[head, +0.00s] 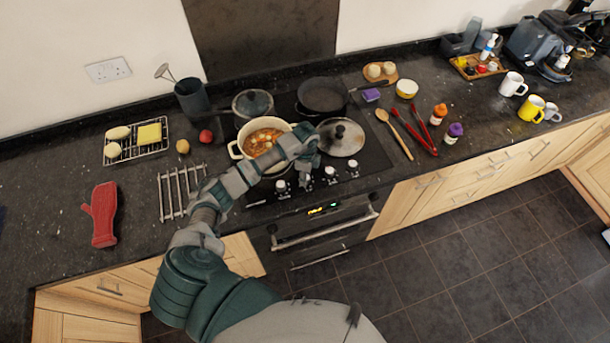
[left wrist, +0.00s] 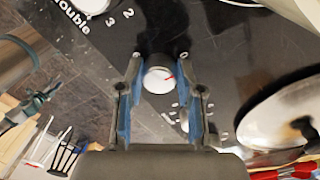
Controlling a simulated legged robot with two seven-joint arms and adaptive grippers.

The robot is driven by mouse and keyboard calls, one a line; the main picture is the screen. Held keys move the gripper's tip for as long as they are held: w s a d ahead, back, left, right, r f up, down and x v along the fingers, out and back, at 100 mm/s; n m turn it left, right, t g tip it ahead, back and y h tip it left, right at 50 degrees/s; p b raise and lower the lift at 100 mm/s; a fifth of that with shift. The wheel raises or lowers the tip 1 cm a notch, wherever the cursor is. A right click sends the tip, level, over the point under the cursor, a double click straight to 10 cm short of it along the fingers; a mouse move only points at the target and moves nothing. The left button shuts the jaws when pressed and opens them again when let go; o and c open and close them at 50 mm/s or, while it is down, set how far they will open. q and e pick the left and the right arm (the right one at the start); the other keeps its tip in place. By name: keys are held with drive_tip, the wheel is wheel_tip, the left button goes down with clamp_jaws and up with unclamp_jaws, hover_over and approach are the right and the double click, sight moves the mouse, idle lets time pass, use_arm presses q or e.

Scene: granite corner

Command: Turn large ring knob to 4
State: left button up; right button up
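A white control knob (left wrist: 158,79) with a red mark shows in the left wrist view, on the dark panel with printed numbers. The red mark points up and right, towards a printed 0. My left gripper (left wrist: 160,64) is open, with one finger on each side of this knob and small gaps at both sides. In the head view my left gripper (head: 306,146) is above the hob, between the pot and the loose lid. Another white knob (left wrist: 92,5) shows beside the printed 'double', 3 and 2. I cannot tell which is the large ring knob. My right gripper is not in view.
A soup pot (head: 240,150) stands on the hob, left of my gripper. A metal lid (head: 343,145) lies right of it. A lidded pan (head: 253,103) and a frying pan (head: 323,95) are behind. Several knobs (head: 331,174) line the front, above the oven (head: 322,230).

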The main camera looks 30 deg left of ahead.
use_arm(q)
drive_tip(key=shift+c, duration=0.8)
